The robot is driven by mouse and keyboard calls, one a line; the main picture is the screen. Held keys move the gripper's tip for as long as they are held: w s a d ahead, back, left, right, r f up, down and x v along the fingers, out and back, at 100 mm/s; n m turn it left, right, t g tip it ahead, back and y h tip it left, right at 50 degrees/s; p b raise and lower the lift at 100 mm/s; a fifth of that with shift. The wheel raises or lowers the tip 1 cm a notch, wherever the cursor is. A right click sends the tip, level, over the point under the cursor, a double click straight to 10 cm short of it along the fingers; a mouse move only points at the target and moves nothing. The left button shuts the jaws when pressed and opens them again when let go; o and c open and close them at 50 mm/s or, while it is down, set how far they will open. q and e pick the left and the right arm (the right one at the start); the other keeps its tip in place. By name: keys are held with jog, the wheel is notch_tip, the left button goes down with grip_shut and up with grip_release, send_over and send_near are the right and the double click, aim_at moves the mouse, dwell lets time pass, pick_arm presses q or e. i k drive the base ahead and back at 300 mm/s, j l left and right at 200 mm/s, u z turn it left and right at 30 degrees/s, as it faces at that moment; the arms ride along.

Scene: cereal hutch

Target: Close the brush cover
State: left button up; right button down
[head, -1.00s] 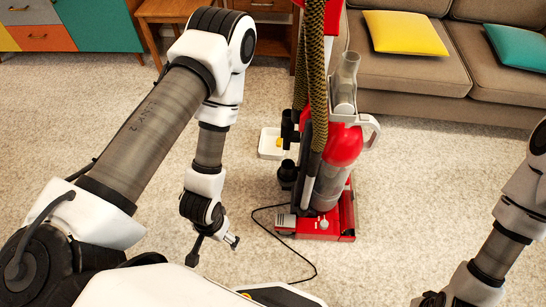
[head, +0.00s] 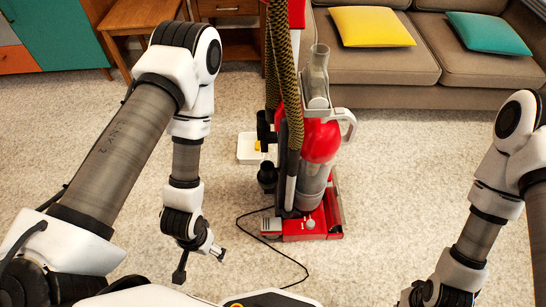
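A red upright vacuum cleaner (head: 320,142) stands on the carpet in the middle of the head view. Its red floor head (head: 325,222) faces me at the bottom, with a grey panel and a small round knob on it. I cannot tell which part is the brush cover or how it stands. My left gripper (head: 200,265) is to the left of the floor head and nearer to me, with its fingers spread and empty. My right gripper (head: 410,296) is at the bottom edge, right of the vacuum and apart from it; its fingers are mostly cut off.
A black cord (head: 248,232) loops over the carpet between my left gripper and the vacuum. A sofa (head: 372,72) and a wooden table (head: 140,14) stand at the back. Carpet right of the vacuum is clear.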

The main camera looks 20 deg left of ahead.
aim_at(333, 195)
jog(key=i+l+u, duration=0.25)
jog(key=l+u, duration=0.25)
jog(key=i+l+u, duration=0.45)
jog(key=l+u, duration=0.15)
jog(key=l, duration=0.2)
